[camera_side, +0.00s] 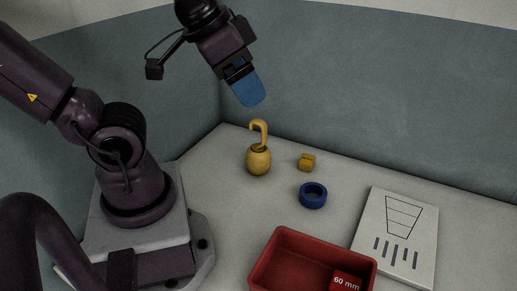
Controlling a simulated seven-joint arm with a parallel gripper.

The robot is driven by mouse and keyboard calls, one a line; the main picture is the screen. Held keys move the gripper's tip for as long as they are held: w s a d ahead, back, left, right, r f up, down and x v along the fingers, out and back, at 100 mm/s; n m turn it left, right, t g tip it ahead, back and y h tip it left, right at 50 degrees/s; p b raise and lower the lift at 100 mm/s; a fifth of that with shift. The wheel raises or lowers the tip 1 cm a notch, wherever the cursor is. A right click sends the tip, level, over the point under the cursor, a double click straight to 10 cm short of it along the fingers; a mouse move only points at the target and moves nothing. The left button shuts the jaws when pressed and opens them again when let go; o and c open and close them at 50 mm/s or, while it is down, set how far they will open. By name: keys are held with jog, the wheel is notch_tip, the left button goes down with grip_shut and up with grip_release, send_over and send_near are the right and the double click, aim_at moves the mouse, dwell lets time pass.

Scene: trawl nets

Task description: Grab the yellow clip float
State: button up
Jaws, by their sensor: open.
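The yellow clip float (258,161) stands on the light table, a rounded body with a curved hook on top. My gripper (250,95), with blue fingertips, is in the air above the float and slightly left of it, apart from it. The gripper is open and empty; the fingers overlap in this view, so the gap between them is hidden.
A small yellow block (307,162) and a blue ring (313,195) lie right of the float. A red tray (290,237) marked 60 mm is at the front, beside a white slotted board (370,215). Grey walls (370,95) stand behind the table.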

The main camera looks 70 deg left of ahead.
jog(key=shift+o, duration=0.5)
jog(key=o, duration=0.3)
jog(key=m+g+y, duration=0.2)
jog(key=m+y, duration=1.6)
jog(key=m, duration=0.3)
send_over(260, 163)
jog(key=d, duration=0.1)
notch_tip(260, 163, down, 25)
jog(key=f, duration=0.7)
jog(key=shift+s+d, duration=0.15)
jog(key=shift+d, duration=0.05)
jog(key=shift+w+a, duration=0.25)
jog(key=shift+a, duration=1)
jog(key=shift+w+a, duration=0.25)
jog(key=shift+a, duration=0.95)
